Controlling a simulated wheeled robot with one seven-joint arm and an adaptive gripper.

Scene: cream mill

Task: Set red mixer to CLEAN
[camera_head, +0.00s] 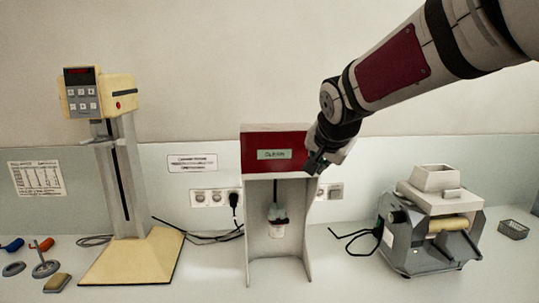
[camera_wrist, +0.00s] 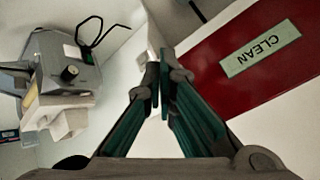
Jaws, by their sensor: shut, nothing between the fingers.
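The red mixer (camera_head: 256,138) stands in the middle of the counter, with a red head on a pale upright housing. A green label (camera_head: 274,155) on its front reads CLEAN; the label (camera_wrist: 260,48) shows rotated in the wrist view. A whisk or cup (camera_head: 277,222) hangs below the head inside the housing. My gripper (camera_head: 317,166) is at the right front edge of the red head. In the wrist view my gripper (camera_wrist: 161,92) has its green fingertips together and empty, beside the red panel (camera_wrist: 215,80). I cannot tell whether they touch the mixer. No separate knob shows clearly.
A yellow stand machine (camera_head: 125,240) with a keypad is at the left. A grey mill (camera_head: 430,235) is at the right, also in the wrist view (camera_wrist: 60,75). Small tools (camera_head: 45,262) lie at the far left. Wall sockets (camera_head: 215,197) and cables are behind the mixer.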

